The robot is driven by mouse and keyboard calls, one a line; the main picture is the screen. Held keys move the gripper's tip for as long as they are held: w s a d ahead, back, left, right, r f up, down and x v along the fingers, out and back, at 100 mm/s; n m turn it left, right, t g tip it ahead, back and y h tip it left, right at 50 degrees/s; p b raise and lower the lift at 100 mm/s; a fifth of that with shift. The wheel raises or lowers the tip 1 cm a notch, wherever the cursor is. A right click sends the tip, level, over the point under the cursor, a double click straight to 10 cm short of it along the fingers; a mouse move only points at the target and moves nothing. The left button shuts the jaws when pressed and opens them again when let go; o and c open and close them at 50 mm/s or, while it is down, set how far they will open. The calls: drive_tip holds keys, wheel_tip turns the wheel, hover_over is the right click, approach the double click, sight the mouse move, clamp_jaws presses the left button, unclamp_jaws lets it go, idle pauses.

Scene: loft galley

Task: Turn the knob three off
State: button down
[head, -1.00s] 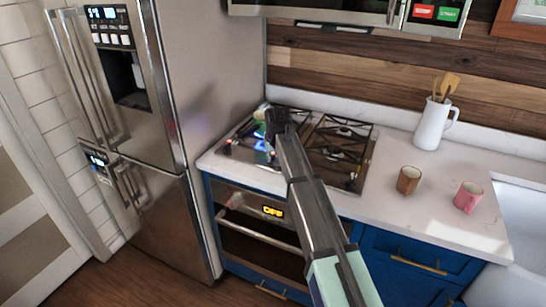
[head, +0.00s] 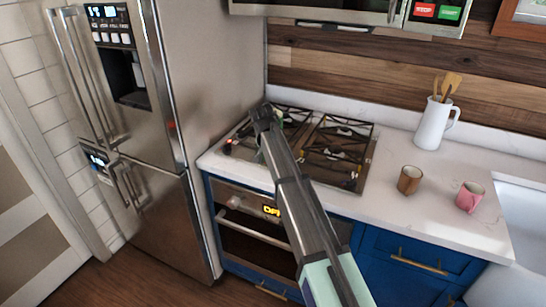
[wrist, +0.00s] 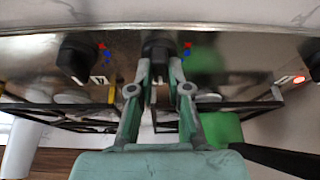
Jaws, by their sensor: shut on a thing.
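A dark round knob (wrist: 156,46) on the cooktop's steel front strip shows in the wrist view, with small red and blue marks beside it. My gripper (wrist: 159,64) has its two green-grey fingers shut on this knob, one on each side. A second dark knob (wrist: 76,54) stands apart to the left, and another (wrist: 315,66) is cut off at the right edge. I cannot read which number each knob has. In the head view my arm reaches over the left side of the cooktop (head: 352,185) and hides most of the gripper and the knob. No flame shows at the burners.
A steel fridge (head: 215,90) stands close on the left, and a microwave (head: 330,12) hangs above. A brown mug (head: 408,181), a pink mug (head: 468,197) and a white jug (head: 433,124) with utensils stand on the counter at right. The oven display (head: 271,210) is lit.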

drive_tip(key=shift+m, duration=0.4)
drive_tip(key=c, duration=1.1)
unclamp_jaws()
drive_tip(key=shift+r, duration=0.1)
drive_tip(key=v, duration=1.1)
drive_tip(key=shift+s+a+r, duration=0.1)
drive_tip(key=shift+a+r, duration=0.1)
drive_tip(key=shift+r, duration=0.2)
drive_tip(key=shift+f, duration=0.1)
